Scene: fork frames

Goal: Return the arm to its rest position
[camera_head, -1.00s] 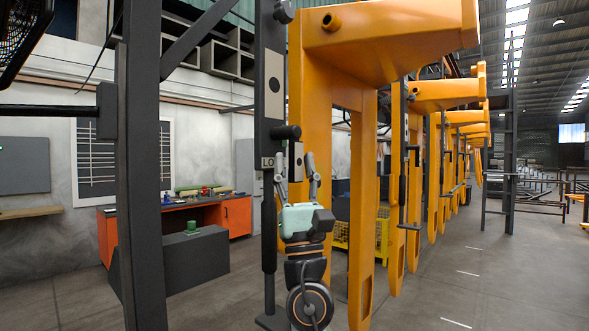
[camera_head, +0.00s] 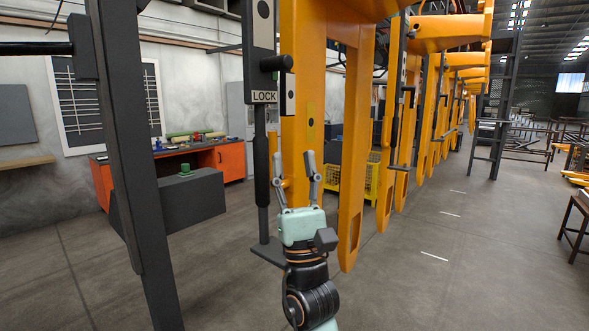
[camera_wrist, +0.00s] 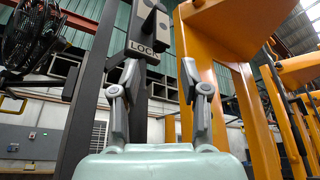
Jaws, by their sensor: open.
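My gripper (camera_head: 296,178) is in the middle of the head view, pointing up, with its two grey fingers apart and nothing between them. In the wrist view my gripper (camera_wrist: 162,95) also shows spread fingers with an empty gap. Behind it stands a dark post with a LOCK label (camera_head: 264,97) and a dark handle. The LOCK label (camera_wrist: 143,49) shows between and above the fingers in the wrist view. I cannot tell the exact gap between the fingers and the post.
Orange fork frames (camera_head: 352,200) stand in a row just right of my gripper. A dark upright (camera_head: 125,150) is at the left. An orange workbench (camera_head: 232,160) and a yellow crate (camera_head: 372,180) are behind. The floor (camera_head: 470,270) at the right is open.

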